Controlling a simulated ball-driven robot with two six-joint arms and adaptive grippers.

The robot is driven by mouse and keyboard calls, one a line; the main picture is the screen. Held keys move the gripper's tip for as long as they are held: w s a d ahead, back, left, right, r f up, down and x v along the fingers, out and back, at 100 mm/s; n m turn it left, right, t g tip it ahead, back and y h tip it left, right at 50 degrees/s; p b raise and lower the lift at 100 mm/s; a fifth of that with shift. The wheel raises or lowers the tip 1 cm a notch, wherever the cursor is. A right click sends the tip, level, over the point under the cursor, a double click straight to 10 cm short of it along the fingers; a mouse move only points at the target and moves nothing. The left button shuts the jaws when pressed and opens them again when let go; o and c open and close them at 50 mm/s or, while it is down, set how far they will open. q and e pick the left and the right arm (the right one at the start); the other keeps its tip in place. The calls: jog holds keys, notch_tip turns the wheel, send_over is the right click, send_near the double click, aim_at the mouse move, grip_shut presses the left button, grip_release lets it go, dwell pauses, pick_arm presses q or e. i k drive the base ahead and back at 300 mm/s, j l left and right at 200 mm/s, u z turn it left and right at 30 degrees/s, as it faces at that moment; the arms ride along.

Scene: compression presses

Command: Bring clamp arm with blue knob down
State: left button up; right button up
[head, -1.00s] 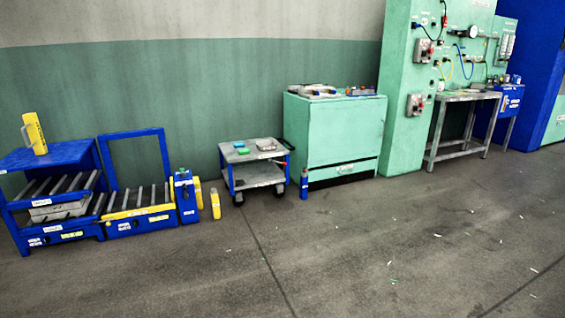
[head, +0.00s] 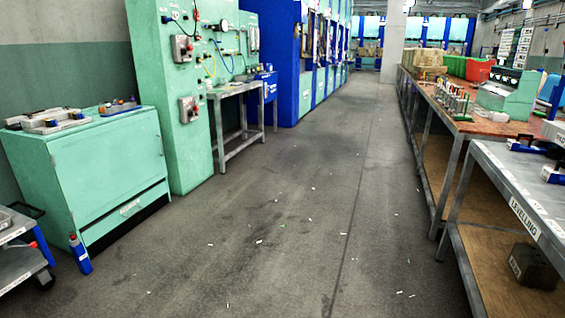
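I cannot make out a clamp arm with a blue knob in the head view. Small blue and grey devices lie on top of the green cabinet (head: 95,165) at the left, too small to identify. Blue and black devices (head: 535,148) stand on the grey levelling table (head: 515,200) at the right edge, and I cannot tell whether one has a clamp arm. Neither of my grippers is in view.
A wooden-topped workbench (head: 480,125) lines the right side. A blue bottle (head: 80,255) stands on the floor by the cabinet.

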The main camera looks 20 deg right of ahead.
aim_at(545, 51)
jog(key=i+l+z, duration=0.2)
jog(key=i+z, duration=0.55)
jog(key=i, duration=0.3)
jog(key=i+z, duration=0.4)
jog(key=i, duration=5.2)
jog(key=i+z, duration=0.1)
jog(key=i, duration=0.45)
jog(key=i+j+z, duration=0.15)
jog(key=i, duration=0.45)
jog(key=i+z, duration=0.3)
jog(key=z, duration=0.2)
jog(key=i+j+z, duration=0.1)
jog(key=i+z, duration=0.15)
jog(key=z, duration=0.2)
jog(key=i+j+z, duration=0.2)
jog(key=z, duration=0.3)
jog(key=i+j+z, duration=0.15)
jog(key=z, duration=0.25)
jog(key=i+j+z, duration=0.25)
jog(key=z, duration=0.15)
jog(key=i+z, duration=0.1)
jog(key=z, duration=0.75)
jog(key=l+z, duration=1.15)
jog(key=i+l+z, duration=0.15)
jog(key=z, duration=0.2)
